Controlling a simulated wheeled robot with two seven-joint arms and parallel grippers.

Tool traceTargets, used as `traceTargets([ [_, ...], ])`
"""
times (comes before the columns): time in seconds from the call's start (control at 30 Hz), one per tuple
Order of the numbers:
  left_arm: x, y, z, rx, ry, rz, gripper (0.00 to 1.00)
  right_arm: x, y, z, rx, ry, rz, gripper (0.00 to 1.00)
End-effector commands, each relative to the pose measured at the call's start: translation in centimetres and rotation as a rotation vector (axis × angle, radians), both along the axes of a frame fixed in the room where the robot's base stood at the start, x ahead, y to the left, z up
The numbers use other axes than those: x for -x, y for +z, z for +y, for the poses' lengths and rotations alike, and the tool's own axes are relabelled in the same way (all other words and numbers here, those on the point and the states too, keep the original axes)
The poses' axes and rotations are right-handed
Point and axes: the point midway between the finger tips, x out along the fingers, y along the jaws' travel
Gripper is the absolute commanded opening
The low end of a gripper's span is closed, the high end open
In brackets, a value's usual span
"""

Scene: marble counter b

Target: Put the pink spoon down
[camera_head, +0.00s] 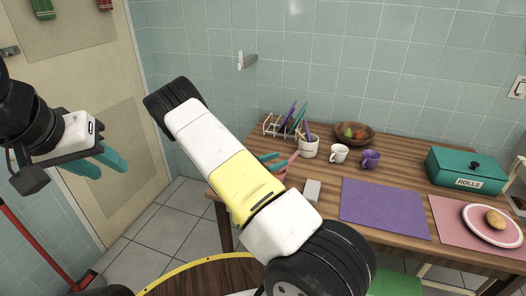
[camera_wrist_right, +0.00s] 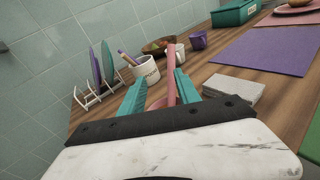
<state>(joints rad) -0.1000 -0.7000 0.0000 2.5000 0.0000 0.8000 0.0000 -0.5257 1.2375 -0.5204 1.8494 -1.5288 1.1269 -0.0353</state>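The pink spoon (camera_head: 290,160) shows near the table's left edge in the head view, just beyond my right gripper. In the right wrist view the spoon (camera_wrist_right: 172,72) lies between the two teal fingers and points away from the camera. My right gripper (camera_wrist_right: 160,86) has its fingers apart, with wood showing between the left finger and the spoon. The spoon's near end is partly hidden, and I cannot tell whether it rests fully on the table. My left gripper (camera_head: 102,164) is open and empty, away from the table at the left.
A grey block (camera_head: 312,191) lies right of the spoon. A utensil cup (camera_head: 308,148), dish rack (camera_head: 277,127), white mug (camera_head: 339,153), purple mug (camera_head: 371,159) and fruit bowl (camera_head: 354,133) stand behind. A purple mat (camera_head: 384,208) and teal rolls box (camera_head: 466,172) are to the right.

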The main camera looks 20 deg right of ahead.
Motion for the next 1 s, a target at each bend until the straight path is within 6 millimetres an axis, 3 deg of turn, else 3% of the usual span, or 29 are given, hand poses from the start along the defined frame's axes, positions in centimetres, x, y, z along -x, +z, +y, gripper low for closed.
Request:
traceTargets([
  [0.6, 0.0, 0.0, 0.0, 0.0, 0.0, 0.0, 0.36, 0.0, 0.0, 0.2, 0.0, 0.001, 0.0, 0.39],
  [1.0, 0.0, 0.0, 0.0, 0.0, 0.0, 0.0, 0.36, 1.9, 0.0, 5.5, -0.001, 0.003, 0.0, 0.39],
])
